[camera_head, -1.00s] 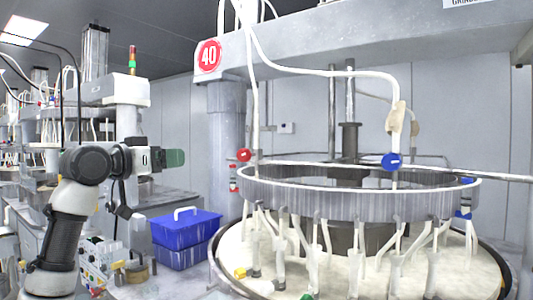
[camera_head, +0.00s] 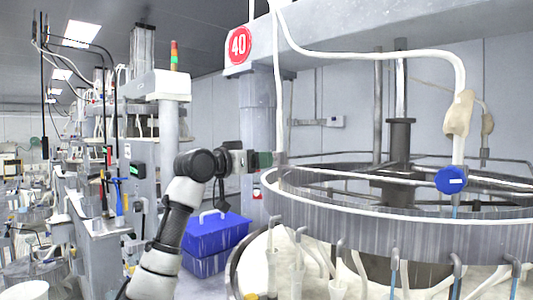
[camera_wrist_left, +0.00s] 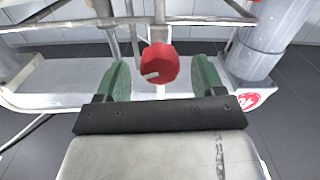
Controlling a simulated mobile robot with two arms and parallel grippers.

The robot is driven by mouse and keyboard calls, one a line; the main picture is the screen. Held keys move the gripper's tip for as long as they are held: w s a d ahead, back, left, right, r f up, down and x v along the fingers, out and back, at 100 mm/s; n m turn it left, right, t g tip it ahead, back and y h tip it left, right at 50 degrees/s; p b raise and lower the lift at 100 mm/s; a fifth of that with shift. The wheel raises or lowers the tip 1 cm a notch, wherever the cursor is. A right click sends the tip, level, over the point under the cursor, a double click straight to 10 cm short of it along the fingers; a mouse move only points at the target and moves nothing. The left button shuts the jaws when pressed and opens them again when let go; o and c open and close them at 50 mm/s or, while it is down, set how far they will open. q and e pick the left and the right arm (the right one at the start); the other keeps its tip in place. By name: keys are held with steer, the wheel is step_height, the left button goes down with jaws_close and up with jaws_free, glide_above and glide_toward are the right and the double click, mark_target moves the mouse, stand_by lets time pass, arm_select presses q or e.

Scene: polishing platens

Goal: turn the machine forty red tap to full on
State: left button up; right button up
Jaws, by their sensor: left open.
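The red tap (camera_wrist_left: 158,64) is a round red knob with a pale lever or mark at its lower left in the left wrist view. It sits on a thin white pipe under the round "40" sign (camera_head: 238,46). In the head view my left gripper (camera_head: 264,159) hides the tap. My left gripper is open, with one green finger on each side of the tap in the wrist view. Gaps show between the fingers and the knob, so I see no contact. My right gripper is not in view.
A blue tap (camera_head: 451,180) hangs on a white hose further right. The large ring (camera_head: 340,213) of the machine stands close to my left gripper, above the pale platen. A blue box (camera_head: 215,236) sits below my left arm.

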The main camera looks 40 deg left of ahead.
arm_select(q)
steer(key=shift+w+d+p, duration=0.15)
steer(key=shift+w+p, duration=0.35)
steer(key=shift+w, duration=1.4)
steer(key=c, duration=0.9)
